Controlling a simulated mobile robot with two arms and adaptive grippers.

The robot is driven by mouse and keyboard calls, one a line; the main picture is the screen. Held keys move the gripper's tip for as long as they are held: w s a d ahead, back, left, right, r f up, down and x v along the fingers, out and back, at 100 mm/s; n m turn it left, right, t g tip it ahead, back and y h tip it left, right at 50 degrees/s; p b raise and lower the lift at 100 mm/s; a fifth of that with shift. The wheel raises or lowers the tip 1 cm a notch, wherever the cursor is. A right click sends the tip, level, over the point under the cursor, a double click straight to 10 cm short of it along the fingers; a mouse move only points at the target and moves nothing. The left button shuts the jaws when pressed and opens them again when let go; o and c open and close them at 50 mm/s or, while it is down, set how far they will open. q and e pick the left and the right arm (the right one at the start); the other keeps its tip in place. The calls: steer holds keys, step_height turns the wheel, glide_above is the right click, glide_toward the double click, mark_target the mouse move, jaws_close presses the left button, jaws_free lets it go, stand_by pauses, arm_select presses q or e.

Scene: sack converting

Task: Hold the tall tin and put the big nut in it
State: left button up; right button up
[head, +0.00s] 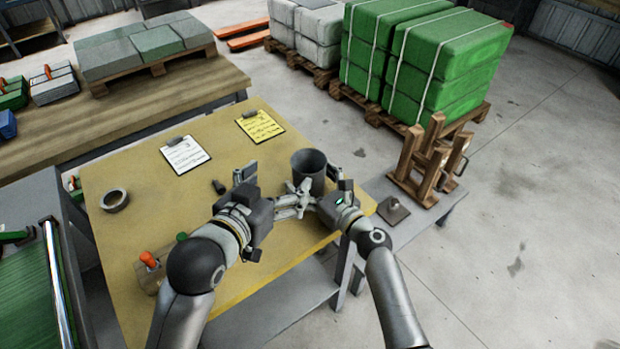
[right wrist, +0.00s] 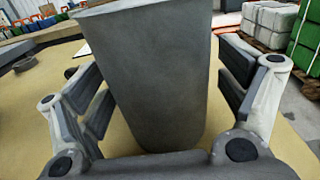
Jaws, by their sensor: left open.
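The tall tin (head: 308,164) is a dark grey, open-topped cup standing upright near the right edge of the tan table. It fills the middle of the right wrist view (right wrist: 155,80). My right gripper (right wrist: 165,95) has its fingers spread on either side of the tin, with small gaps showing; in the head view it is at the tin's near side (head: 322,192). My left gripper (head: 246,176) is open, left of the tin and over the table. A small dark piece (head: 219,187) lies just left of it. I cannot tell whether that is the big nut.
The table (head: 120,235) holds a tape roll (head: 115,200), two clipboards (head: 185,154) (head: 260,126) and a wooden block with an orange-topped item (head: 149,260). A wooden rack (head: 432,165) and a metal plate (head: 393,210) stand on the lower surface at right.

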stand_by(0.3)
steer(key=v, duration=1.2)
